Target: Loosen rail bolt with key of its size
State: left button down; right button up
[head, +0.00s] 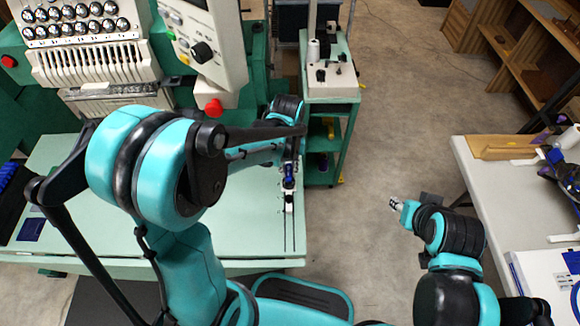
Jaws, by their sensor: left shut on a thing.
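My left arm crosses the foreground from the left and reaches over the pale green machine table (235,205). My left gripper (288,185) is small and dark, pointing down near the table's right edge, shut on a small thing. That thing is probably the key, but its shape and size cannot be made out. Just below the gripper is a small pale and dark part (289,208), with two thin dark parallel lines running toward the table's front. The rail bolt cannot be told apart here. My right arm is at lower right, its silvery end (396,203) over open floor; its jaw state is unclear.
An embroidery machine head (92,50) with a control panel (205,45) and red button (214,107) stands behind the table. A green cart (333,90) stands at its right. A white table (500,205) holds a wooden tray (505,147). Concrete floor lies between.

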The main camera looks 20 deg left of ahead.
pick_arm(q)
jog(key=n, duration=0.5)
jog(key=shift+f+n+p, duration=0.1)
jog(key=shift+n+p, duration=0.2)
jog(key=shift+p, duration=0.05)
jog(key=n, duration=0.4)
jog(key=shift+f+n, duration=0.1)
jog(key=shift+n, duration=0.3)
jog(key=n, duration=0.3)
jog(key=shift+b, duration=0.3)
jog(key=n, duration=0.5)
jog(key=c, duration=1.8)
grip_release()
jog(key=shift+n, duration=0.6)
jog(key=o, duration=0.4)
jog(key=shift+o, duration=0.2)
